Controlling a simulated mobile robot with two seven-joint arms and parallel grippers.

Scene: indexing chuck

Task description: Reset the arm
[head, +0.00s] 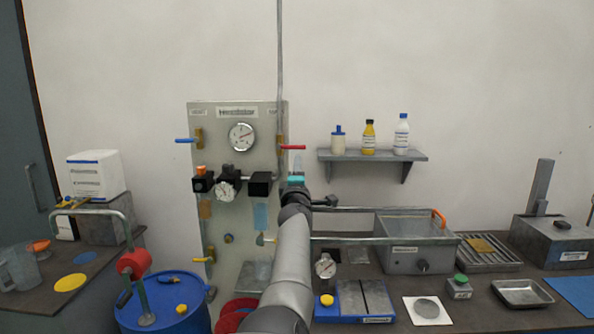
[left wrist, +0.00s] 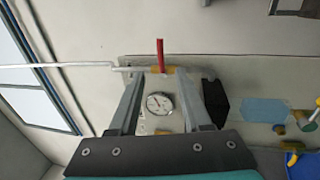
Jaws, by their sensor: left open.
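My left gripper (head: 297,166) is in front of the right side of the grey valve panel (head: 215,128). In the left wrist view my left gripper (left wrist: 162,76) is open, its two fingers spread with nothing gripped. The red lever (left wrist: 160,55) stands out from its brass valve (left wrist: 162,70), seen between the fingertips; I cannot tell the depth between them. In the head view the red lever (head: 293,147) points right, just above the gripper. The round gauge (left wrist: 159,103) shows between the fingers, and also at the panel top in the head view (head: 241,136). My right gripper is out of view.
A thin pipe (head: 280,60) runs up from the valve. A shelf (head: 372,154) with bottles is right of the panel. A bench with a grey tank (head: 400,262) lies to the right. A blue drum (head: 165,312) stands left. Wall space above is clear.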

